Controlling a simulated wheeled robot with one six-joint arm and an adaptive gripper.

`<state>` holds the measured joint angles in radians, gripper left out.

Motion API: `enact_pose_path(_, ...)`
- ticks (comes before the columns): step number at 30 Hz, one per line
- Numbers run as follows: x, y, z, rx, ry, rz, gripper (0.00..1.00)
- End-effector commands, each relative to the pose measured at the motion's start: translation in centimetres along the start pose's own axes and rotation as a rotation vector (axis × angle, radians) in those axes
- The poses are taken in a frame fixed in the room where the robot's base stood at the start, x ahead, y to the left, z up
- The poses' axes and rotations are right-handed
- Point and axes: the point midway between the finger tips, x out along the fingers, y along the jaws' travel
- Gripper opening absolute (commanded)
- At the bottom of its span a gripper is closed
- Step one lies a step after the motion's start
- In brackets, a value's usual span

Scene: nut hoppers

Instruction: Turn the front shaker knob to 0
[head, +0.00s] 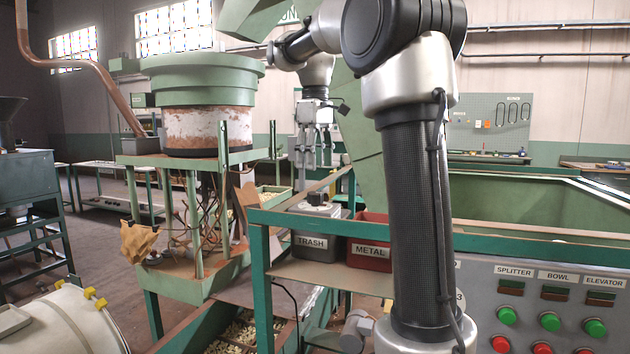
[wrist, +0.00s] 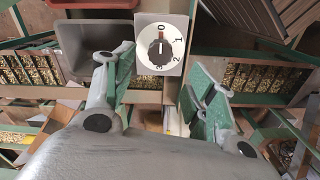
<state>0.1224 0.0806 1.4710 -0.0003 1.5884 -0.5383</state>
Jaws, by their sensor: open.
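The shaker knob (wrist: 160,48) is a round black knob on a white dial plate (wrist: 143,66) with the numbers 0 to 3. The 0 is at the top of the plate in the wrist view, and a small red mark shows on the knob's upper side, toward the 0. The exact pointer angle is hard to read. In the head view the dark knob (head: 317,198) sits on top of a small box behind the trash bin. My gripper (head: 317,158) hangs above it, pointing down. In the wrist view my gripper (wrist: 160,80) is open and empty, its green-padded fingers apart; neither touches the knob.
A grey bin labelled TRASH (head: 318,246) and a red bin labelled METAL (head: 368,256) stand in front of the knob. A green frame (head: 262,290) and a control panel (head: 540,310) are nearer. A large green bowl (head: 203,75) stands left.

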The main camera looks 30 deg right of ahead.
Motion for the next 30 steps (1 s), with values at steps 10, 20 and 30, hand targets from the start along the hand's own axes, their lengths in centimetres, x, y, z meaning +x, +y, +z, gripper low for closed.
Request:
enact_pose_path(10, -4.1, 0.0, 0.0, 0.000, 0.000, 0.000, 0.56)
enact_pose_path(20, -4.2, 0.0, 0.0, 0.000, 0.000, 0.000, 0.56)
enact_pose_path(30, -3.8, -1.3, 1.4, 0.027, 0.024, 0.013, 0.56)
